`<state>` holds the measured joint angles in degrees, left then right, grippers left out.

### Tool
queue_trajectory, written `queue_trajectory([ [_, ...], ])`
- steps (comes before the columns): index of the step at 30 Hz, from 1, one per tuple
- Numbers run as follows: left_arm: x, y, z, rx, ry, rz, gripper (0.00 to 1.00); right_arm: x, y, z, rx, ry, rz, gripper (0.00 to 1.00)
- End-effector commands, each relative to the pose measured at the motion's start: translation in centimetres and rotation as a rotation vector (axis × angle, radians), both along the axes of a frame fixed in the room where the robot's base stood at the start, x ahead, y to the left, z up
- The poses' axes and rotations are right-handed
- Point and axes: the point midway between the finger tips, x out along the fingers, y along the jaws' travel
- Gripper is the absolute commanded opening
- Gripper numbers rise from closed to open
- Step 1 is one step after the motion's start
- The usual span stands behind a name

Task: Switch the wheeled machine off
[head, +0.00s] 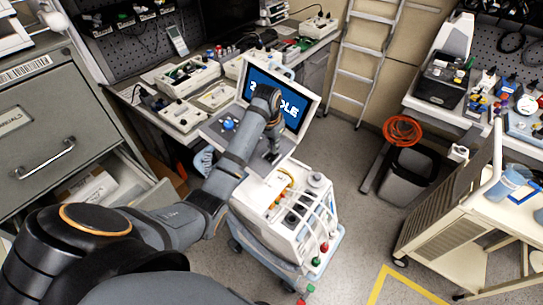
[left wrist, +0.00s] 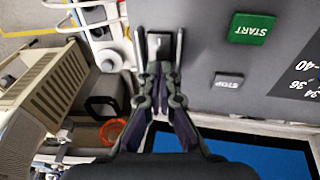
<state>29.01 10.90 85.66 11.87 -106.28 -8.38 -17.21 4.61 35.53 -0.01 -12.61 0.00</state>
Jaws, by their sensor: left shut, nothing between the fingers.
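The wheeled machine (head: 285,225) is a white cart with a tilted screen (head: 290,100) lit blue, its white lettering partly covered by my arm. My left gripper (head: 273,154) is over the grey panel below the screen, fingers pointing down. In the left wrist view, my left gripper (left wrist: 160,48) is shut and empty. A small grey-and-black switch-like piece (left wrist: 164,42) shows at its fingertips; I cannot tell whether they touch it. A green START button (left wrist: 251,28) and a grey STOP button (left wrist: 229,80) are to the right on the panel. My right gripper is not in view.
A workbench with several devices (head: 190,75) runs along the back left. A grey drawer cabinet (head: 50,120) stands at left. A ladder (head: 362,60), a black bin (head: 408,178) and a cream cart (head: 440,215) are at right. Floor is clear between the machine and cream cart.

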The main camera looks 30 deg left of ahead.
Motion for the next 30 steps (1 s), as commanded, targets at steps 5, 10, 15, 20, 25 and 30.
queue_trajectory([
  [5, 0.0, 0.0, -0.3, 0.000, 0.000, 0.000, 0.00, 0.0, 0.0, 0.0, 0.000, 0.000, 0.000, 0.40],
  [10, 0.0, 0.0, -0.6, 0.000, 0.000, 0.000, 0.00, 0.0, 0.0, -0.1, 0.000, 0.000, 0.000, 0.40],
  [15, 0.0, 0.0, -0.8, 0.000, 0.000, 0.000, 0.00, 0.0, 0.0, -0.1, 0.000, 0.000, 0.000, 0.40],
  [20, 0.0, 0.0, -1.1, -0.001, 0.001, 0.000, 0.00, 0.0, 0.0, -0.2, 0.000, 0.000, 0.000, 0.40],
  [25, -0.1, 0.0, -1.0, -0.001, 0.004, 0.000, 0.00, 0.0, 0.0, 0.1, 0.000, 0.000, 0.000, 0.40],
  [30, -0.1, 0.0, 0.2, -0.001, 0.004, 0.000, 0.00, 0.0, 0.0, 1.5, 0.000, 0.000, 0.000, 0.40],
])
